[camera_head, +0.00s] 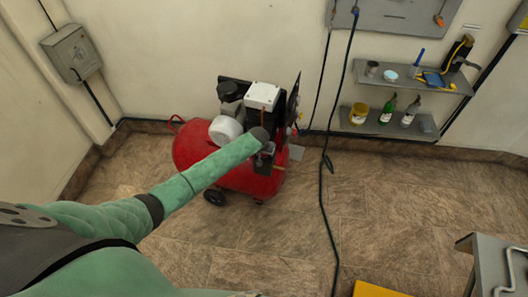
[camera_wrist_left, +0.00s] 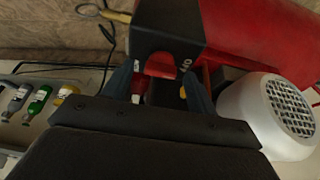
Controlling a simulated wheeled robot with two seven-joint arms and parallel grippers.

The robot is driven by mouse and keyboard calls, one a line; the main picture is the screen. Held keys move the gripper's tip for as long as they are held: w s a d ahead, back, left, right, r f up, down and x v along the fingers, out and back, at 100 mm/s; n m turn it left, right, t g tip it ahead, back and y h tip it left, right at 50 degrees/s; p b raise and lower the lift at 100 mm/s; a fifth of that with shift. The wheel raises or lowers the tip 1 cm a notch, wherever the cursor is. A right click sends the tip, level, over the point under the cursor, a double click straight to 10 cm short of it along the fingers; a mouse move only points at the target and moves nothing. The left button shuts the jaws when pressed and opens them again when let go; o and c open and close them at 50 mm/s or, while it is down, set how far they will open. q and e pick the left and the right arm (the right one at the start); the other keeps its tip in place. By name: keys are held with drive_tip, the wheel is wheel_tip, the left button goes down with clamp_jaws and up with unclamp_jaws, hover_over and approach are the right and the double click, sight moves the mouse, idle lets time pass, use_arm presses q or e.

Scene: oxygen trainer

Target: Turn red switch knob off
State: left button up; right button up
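The red air compressor (camera_head: 185,150) stands on the floor against the back wall in the head view. My left arm reaches to its upper front. In the left wrist view, a black switch box (camera_wrist_left: 170,28) carries partly readable white lettering. A small red part (camera_wrist_left: 160,66), which looks like the red switch knob, shows just below the box. My left gripper (camera_wrist_left: 158,88) has its two dark fingers apart, one on each side of this red part, with visible gaps. Whether either finger touches it is unclear. In the head view the knob is hidden. My right gripper is not in view.
A white ribbed motor cover (camera_wrist_left: 290,108) is close right of the left gripper. Wall shelves (camera_head: 410,78) with bottles are at the right, and a dark hose (camera_head: 326,200) runs down across the floor. A grey cart (camera_head: 490,262) stands at bottom right. The middle floor is mostly clear.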

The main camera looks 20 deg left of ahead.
use_arm(q)
drive_tip(key=shift+s+r, duration=0.25)
drive_tip(key=shift+r, duration=0.1)
drive_tip(key=b+v, duration=0.2)
drive_tip(key=v, duration=0.5)
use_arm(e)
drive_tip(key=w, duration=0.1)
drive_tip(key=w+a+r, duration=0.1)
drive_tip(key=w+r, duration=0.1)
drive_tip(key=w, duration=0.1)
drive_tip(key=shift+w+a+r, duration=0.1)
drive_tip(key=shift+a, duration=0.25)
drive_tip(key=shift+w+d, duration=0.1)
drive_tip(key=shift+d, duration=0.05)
use_arm(q)
drive_tip(key=shift+f, duration=0.1)
